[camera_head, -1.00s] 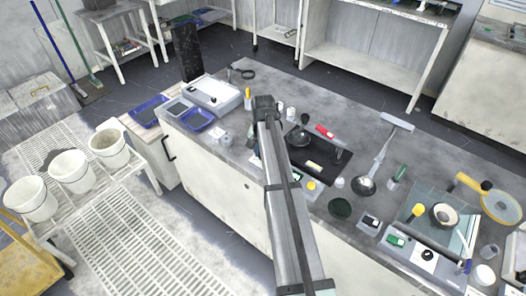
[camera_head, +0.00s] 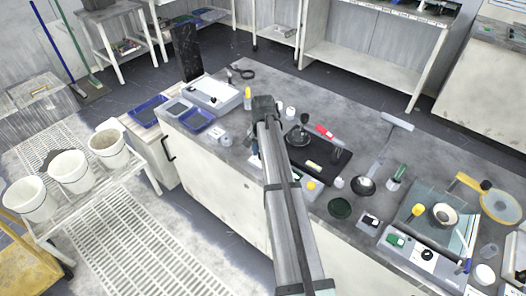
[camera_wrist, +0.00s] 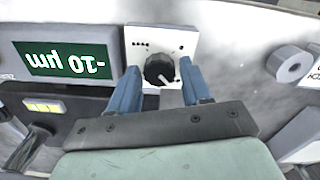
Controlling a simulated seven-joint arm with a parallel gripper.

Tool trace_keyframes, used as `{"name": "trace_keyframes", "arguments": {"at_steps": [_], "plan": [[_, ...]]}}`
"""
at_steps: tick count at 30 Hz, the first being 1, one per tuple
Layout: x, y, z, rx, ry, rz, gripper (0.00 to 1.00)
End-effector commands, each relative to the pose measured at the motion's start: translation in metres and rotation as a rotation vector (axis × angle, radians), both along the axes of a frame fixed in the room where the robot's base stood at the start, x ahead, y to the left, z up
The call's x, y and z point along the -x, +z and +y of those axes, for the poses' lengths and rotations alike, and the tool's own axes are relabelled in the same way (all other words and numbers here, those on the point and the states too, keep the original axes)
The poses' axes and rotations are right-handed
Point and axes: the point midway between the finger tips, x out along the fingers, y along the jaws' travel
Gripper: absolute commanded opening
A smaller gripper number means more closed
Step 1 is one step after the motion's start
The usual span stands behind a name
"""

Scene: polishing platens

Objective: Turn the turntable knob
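In the wrist view a round black knob (camera_wrist: 160,69) with a pale pointer mark sits on a white panel (camera_wrist: 183,37) with small dots printed above it. My gripper (camera_wrist: 158,72) has its two blue fingers on either side of the knob, with visible gaps between them and the knob. It is open and holds nothing. In the head view my arm reaches down over the bench and hides the knob and the fingertips. I cannot tell how far the fingertips are above the panel.
A green display (camera_wrist: 68,60), upside down in the wrist view, is left of the knob; a grey cylinder (camera_wrist: 290,64) is to the right. On the bench, a black tray (camera_head: 330,165) lies right of my arm and a white device (camera_head: 212,92) lies left.

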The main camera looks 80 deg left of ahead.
Motion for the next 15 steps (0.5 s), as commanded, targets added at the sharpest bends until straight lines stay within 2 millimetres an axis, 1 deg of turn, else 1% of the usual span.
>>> {"name": "trace_keyframes", "arguments": {"at_steps": [1, 3, 4, 11, 15], "plan": [[0.0, 0.0, 0.0, 0.0, 0.0, 0.0, 0.53], [0.0, 0.0, 0.0, 0.0, 0.0, 0.0, 0.6], [0.0, 0.0, 0.0, 0.0, 0.0, 0.0, 0.6], [-0.0001, 0.0008, 0.0002, 0.0, 0.0, 0.0, 0.6], [-0.0001, 0.009, 0.0004, -0.001, 0.0, -0.001, 0.6]]}}
